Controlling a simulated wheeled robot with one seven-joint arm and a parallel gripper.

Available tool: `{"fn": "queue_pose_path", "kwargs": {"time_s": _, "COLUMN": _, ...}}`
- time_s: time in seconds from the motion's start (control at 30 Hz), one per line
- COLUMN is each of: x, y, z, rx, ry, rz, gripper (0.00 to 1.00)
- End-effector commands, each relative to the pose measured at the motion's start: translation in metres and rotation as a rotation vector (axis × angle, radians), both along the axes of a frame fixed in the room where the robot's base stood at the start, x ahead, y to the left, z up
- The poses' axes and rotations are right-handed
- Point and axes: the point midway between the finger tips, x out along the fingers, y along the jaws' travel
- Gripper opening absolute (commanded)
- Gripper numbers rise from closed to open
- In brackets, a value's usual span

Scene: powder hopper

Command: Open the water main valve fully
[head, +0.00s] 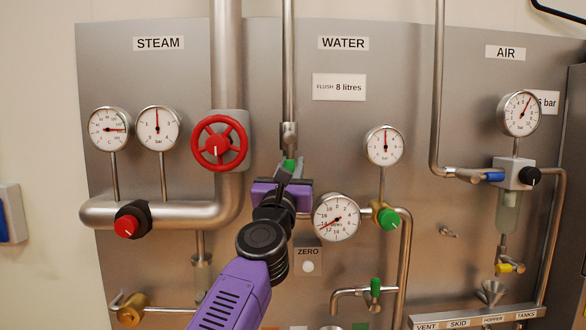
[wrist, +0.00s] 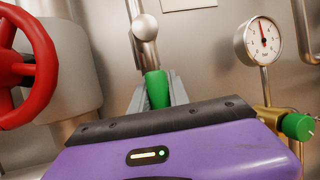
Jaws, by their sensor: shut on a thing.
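The water main valve (head: 289,136) is a metal fitting on the vertical pipe under the WATER label. Its green handle (wrist: 157,88) shows in the wrist view, below the round metal valve body (wrist: 145,30). My gripper (head: 290,172) is at this handle, with a grey finger on each side, shut on it. In the head view only a small green part of the handle shows above my purple gripper.
A red handwheel (head: 220,143) on the thick steam pipe stands close to the left. To the right are a litres gauge (head: 337,217), a green knob (head: 388,219) and a bar gauge (head: 384,146). The panel above is mostly clear around the flush sign (head: 339,87).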

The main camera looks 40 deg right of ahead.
Motion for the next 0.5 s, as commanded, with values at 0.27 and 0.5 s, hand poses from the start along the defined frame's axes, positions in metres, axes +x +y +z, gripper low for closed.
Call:
{"fn": "queue_pose_path", "kwargs": {"time_s": 0.27, "x": 0.0012, "y": 0.0008, "z": -0.0013, "rx": 0.004, "ry": -0.002, "rz": 0.005, "gripper": 0.0}}
{"fn": "queue_pose_path", "kwargs": {"time_s": 0.5, "x": 0.0008, "y": 0.0007, "z": -0.0004, "rx": 0.003, "ry": -0.001, "rz": 0.003, "gripper": 0.43}}
